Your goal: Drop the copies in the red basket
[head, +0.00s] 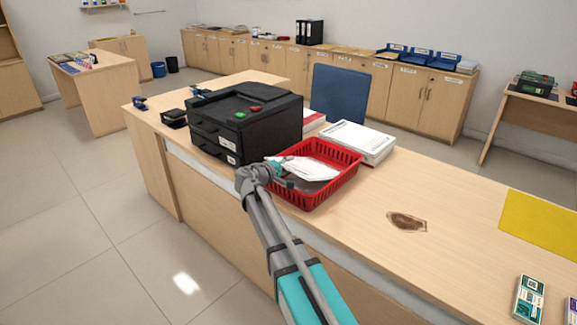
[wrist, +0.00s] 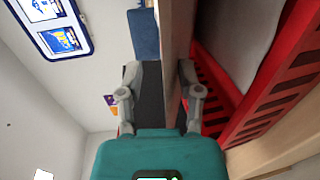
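The red basket (head: 345,180) sits on the counter, right of the black copier (head: 245,125). White sheets (head: 312,166) lie inside it, slightly uneven. My gripper (head: 284,171) is at the basket's left end, close to the rim; I cannot tell whether it touches. In the wrist view my gripper (wrist: 158,68) has its fingers apart with nothing held between them. The red basket (wrist: 262,105) fills the right side there, with a pale sheet surface (wrist: 235,35) inside. The dark copier (wrist: 151,100) shows beyond the fingers.
A white ream or box (head: 352,141) stands behind the basket. A blue chair (head: 340,93) is behind the counter. A brown stain-like patch (head: 407,221) and a yellow mat (head: 545,222) lie to the right. The counter between basket and mat is mostly free.

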